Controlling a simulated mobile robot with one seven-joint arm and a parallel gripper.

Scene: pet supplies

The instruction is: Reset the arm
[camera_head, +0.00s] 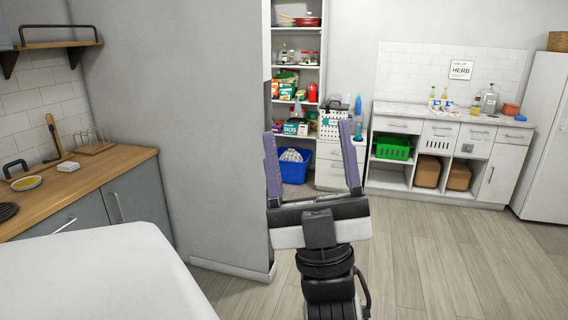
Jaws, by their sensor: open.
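My gripper (312,160) shows in the head view, right of the picture's middle. It is raised in front of me with its two purple-grey fingers pointing up. The fingers are spread wide apart and nothing is between them. The black and white gripper body and the black wrist below it reach down to the bottom edge. The gripper hides part of the shelving behind it and touches nothing that I can see.
A white rounded surface (95,275) fills the lower left. A wooden counter (95,180) stands behind it. A grey wall end (180,130) is left of my gripper. Stocked shelves (297,70) and a white counter (400,110) stand at the back. The floor (450,260) at right is clear.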

